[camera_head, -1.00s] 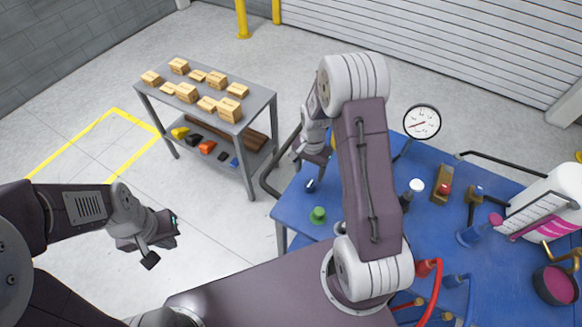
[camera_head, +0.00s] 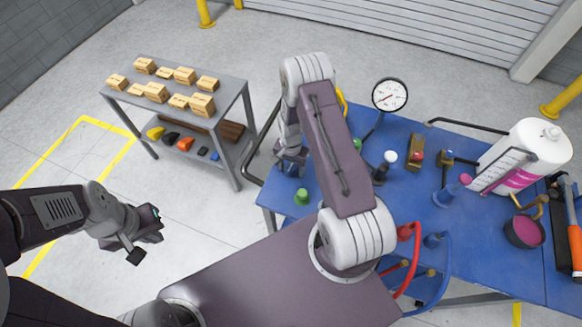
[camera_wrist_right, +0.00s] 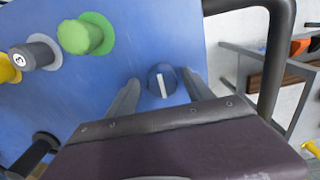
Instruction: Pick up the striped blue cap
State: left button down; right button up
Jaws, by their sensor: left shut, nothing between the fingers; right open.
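The striped blue cap (camera_wrist_right: 162,80) is a round dark blue knob with a white stripe, on the blue table top in the right wrist view. My right gripper (camera_wrist_right: 160,77) is open, with a finger on either side of the cap in that view; I cannot tell whether they touch it. In the head view my right gripper (camera_head: 291,158) is low over the table's left end, and the cap is mostly hidden by it. My left gripper (camera_head: 142,238) is shut and empty, off to the left over the floor.
A green cap (camera_head: 301,196) stands close to the right gripper; it also shows in the right wrist view (camera_wrist_right: 80,36), beside a grey numbered cap (camera_wrist_right: 36,52). A gauge (camera_head: 390,95), a white bottle (camera_head: 535,150) and hoses crowd the table (camera_head: 400,205). A shelf cart (camera_head: 175,110) stands left.

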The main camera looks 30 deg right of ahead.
aim_at(292, 166)
jog(key=shift+f, duration=0.2)
jog(key=shift+w+a, duration=0.1)
jog(key=shift+w, duration=0.05)
jog(key=shift+c, duration=0.7)
grip_shut()
jog(key=shift+r, duration=0.15)
jog(key=shift+r, duration=0.25)
jog(key=r+b, duration=0.1)
jog(key=d+r+b, duration=0.1)
jog(key=r, duration=0.1)
jog(key=shift+w+r, duration=0.1)
jog(key=shift+r, duration=0.2)
jog(key=w+d+r+b, duration=0.1)
jog(key=d+r+b, duration=0.1)
jog(key=d+r, duration=0.4)
jog(key=shift+w+d+r+b, duration=0.35)
jog(key=shift+d+b, duration=0.05)
jog(key=shift+d, duration=1.85)
